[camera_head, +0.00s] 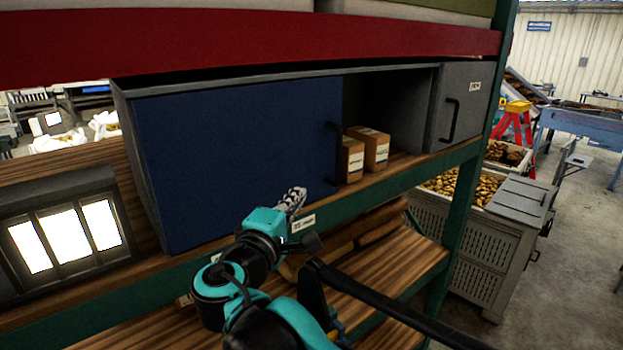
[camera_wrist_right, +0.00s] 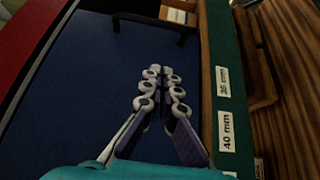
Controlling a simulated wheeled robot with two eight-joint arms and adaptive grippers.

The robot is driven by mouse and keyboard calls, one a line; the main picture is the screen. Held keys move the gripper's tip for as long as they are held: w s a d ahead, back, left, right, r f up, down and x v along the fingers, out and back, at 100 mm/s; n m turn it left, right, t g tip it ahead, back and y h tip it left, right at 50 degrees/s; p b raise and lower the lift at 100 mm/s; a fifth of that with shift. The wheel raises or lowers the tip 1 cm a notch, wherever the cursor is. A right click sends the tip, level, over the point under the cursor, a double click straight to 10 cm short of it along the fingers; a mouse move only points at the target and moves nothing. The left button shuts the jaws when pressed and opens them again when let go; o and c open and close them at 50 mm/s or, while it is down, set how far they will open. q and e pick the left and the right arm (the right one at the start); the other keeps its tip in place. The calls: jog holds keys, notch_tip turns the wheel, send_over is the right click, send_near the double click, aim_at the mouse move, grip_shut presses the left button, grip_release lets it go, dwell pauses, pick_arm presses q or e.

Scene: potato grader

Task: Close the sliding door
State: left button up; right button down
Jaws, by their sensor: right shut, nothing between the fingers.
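The sliding door (camera_head: 235,150) is a blue panel across the left and middle of a grey cabinet (camera_head: 128,150) on the shelf. Its dark handle (camera_head: 333,150) is at the panel's right edge. Right of it the cabinet is open, with two small cardboard boxes (camera_head: 375,148) showing. My right gripper (camera_head: 298,194) is shut and empty in front of the lower right of the blue door, left of and below the handle. In the right wrist view the blue door (camera_wrist_right: 95,75) lies behind the fingers, and the handle (camera_wrist_right: 150,22) is ahead of them. My left gripper is not seen.
A grey door with a black handle (camera_head: 449,120) is at the cabinet's right end. The green shelf edge (camera_head: 400,190) runs below, and a green post (camera_head: 470,195) stands at right. A lit panel (camera_head: 65,238) is at left. Potato crates (camera_head: 470,250) stand beyond the post.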

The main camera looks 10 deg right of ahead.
jog(key=p, duration=0.2)
send_near(322, 177)
jog(key=w+r, duration=0.2)
jog(key=r, duration=0.1)
jog(key=shift+d, duration=0.4)
jog(key=d, duration=0.2)
jog(key=w+d+p, duration=0.1)
jog(key=d, duration=0.1)
jog(key=shift+w, duration=0.15)
jog(key=shift+a+f, duration=0.1)
jog(key=shift+a, duration=0.05)
